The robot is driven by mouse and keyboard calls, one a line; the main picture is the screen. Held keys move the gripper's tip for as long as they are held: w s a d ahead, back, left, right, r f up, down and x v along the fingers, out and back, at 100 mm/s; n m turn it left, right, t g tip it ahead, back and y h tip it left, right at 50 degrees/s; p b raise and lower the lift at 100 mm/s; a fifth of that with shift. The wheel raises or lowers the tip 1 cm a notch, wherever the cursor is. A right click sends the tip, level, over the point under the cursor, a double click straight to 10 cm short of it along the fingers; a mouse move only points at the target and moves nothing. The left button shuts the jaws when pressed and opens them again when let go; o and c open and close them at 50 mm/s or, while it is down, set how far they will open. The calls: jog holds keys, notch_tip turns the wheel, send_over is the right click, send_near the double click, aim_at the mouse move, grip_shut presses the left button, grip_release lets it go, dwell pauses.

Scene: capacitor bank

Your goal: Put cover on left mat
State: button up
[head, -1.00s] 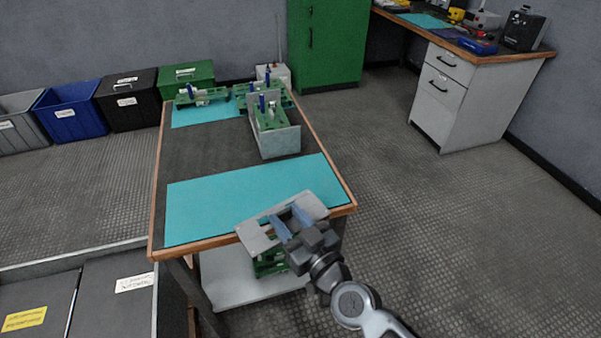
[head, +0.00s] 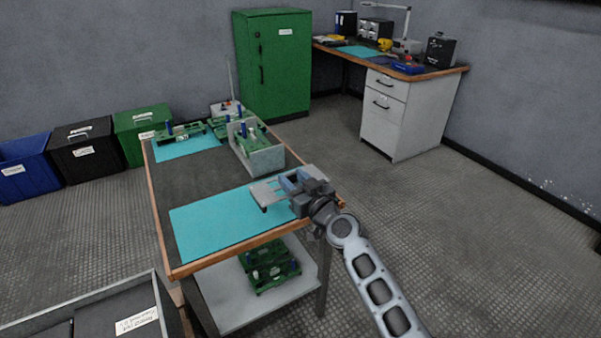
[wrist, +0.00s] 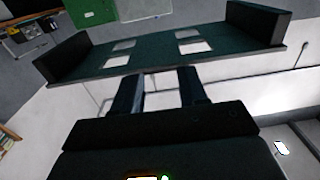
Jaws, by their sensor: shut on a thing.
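My gripper (head: 290,183) is shut on a grey metal cover (head: 268,191), a flat plate with bent-up ends. The cover is held above the right end of the near teal mat (head: 220,222) at the table's front right corner. In the wrist view the cover (wrist: 235,48) spans the top, with square cut-outs and an upright flange at each end; the gripper's fingers (wrist: 160,88) reach its near edge. A second teal mat (head: 185,147) lies at the table's far end, partly under green parts. Which mat counts as the left one I cannot tell.
A grey open housing (head: 262,158) with green parts stands at the table's right side. Green assemblies (head: 180,131) are at the far end. More green parts (head: 268,265) sit on the lower shelf. The table's dark middle (head: 195,180) is clear.

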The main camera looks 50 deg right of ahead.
jog(key=shift+w+d+f+b, duration=0.1)
jog(key=shift+d+f+b, duration=0.35)
jog(key=shift+f+b, duration=0.4)
jog(key=shift+s+d+f+b, duration=0.1)
jog(key=shift+d+f+b, duration=0.4)
jog(key=shift+f+b, duration=0.35)
jog(key=shift+w+d+f+b, duration=0.1)
jog(key=shift+d+f+b, duration=0.35)
jog(key=shift+f+b, duration=0.4)
jog(key=shift+f, duration=0.1)
jog(key=shift+f+b, duration=0.65)
jog(key=shift+b, duration=0.5)
dwell(0.7)
jog(key=o, duration=1.3)
jog(key=shift+c, duration=0.2)
